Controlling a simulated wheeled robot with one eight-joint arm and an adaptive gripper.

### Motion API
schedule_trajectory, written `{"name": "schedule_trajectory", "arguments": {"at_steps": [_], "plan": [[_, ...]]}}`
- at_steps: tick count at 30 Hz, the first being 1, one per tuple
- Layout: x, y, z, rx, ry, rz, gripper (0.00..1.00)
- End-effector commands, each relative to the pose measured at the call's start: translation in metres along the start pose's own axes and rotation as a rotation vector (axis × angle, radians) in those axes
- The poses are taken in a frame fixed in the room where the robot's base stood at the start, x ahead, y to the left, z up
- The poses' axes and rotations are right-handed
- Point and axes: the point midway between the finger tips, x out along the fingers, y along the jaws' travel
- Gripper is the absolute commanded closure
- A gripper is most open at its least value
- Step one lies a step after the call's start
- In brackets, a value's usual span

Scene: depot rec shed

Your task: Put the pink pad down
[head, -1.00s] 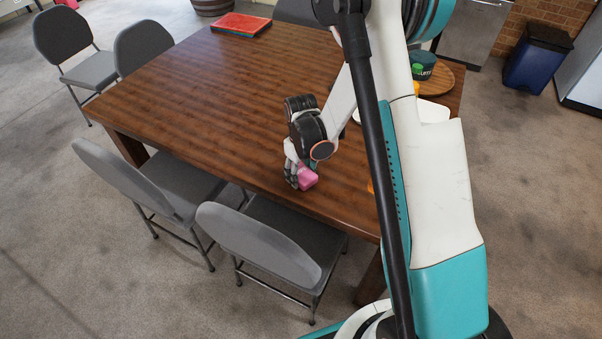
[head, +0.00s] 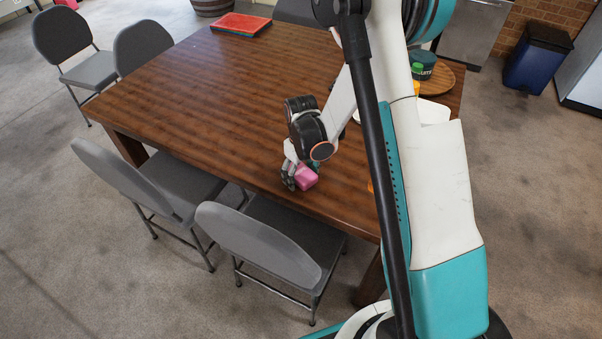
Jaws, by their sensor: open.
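The pink pad (head: 307,178) is a small pink block at the near edge of the wooden table (head: 215,105), in the middle of the head view. My gripper (head: 299,176) is right at the pad, pointing down, with its dark fingers beside the pad's left and far sides. The gripper is open. The pad seems to rest on the table top. The fingers hide part of the pad, and I cannot tell whether they still touch it.
Grey chairs (head: 262,245) stand along the near and left sides. A red tray or book (head: 241,24) lies at the far left corner. A green container (head: 422,65) stands on a round wooden board (head: 447,78) at the right, near a white item (head: 433,112). The table's middle is clear.

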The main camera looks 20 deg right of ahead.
Motion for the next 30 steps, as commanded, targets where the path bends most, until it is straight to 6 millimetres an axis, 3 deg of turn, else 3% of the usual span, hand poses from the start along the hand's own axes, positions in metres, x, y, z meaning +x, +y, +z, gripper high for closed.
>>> {"name": "schedule_trajectory", "arguments": {"at_steps": [5,18,30], "plan": [[-0.016,0.0,0.0,0.0,0.0,0.0,0.29],[-0.105,0.0,0.0,0.0,0.0,0.0,0.29],[-0.146,-0.002,0.005,0.014,0.021,0.009,0.29]]}}
